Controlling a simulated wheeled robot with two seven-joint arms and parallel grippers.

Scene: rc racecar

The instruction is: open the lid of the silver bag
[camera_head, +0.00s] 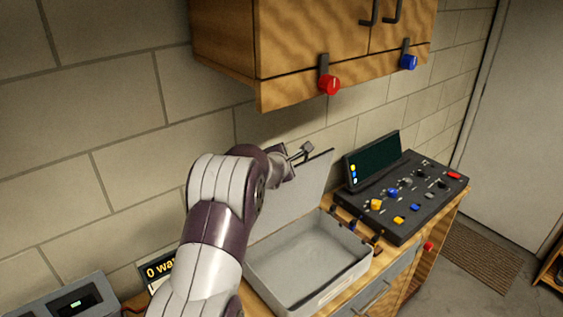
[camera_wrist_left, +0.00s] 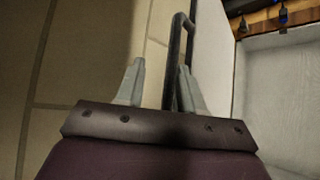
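The silver bag (camera_head: 300,270) is an open, box-like case on the wooden counter, and its inside looks empty. Its lid (camera_head: 310,187) stands raised at the back, partly hidden by my left arm. In the left wrist view the lid (camera_wrist_left: 214,50) is edge-on beside the open case (camera_wrist_left: 275,95). My left gripper (camera_head: 298,155) is behind the top of the lid. Its two fingers (camera_wrist_left: 158,75) are apart in the wrist view. A dark handle (camera_wrist_left: 177,60) passes between them, close to the right finger; contact is unclear. My right gripper is not in view.
A black control console (camera_head: 405,205) with a screen and coloured knobs stands right of the bag. A wooden cabinet (camera_head: 300,45) with red and blue knobs hangs above. A grey device (camera_head: 70,302) and a partly hidden sign (camera_head: 160,270) are at the left. The block wall is close behind.

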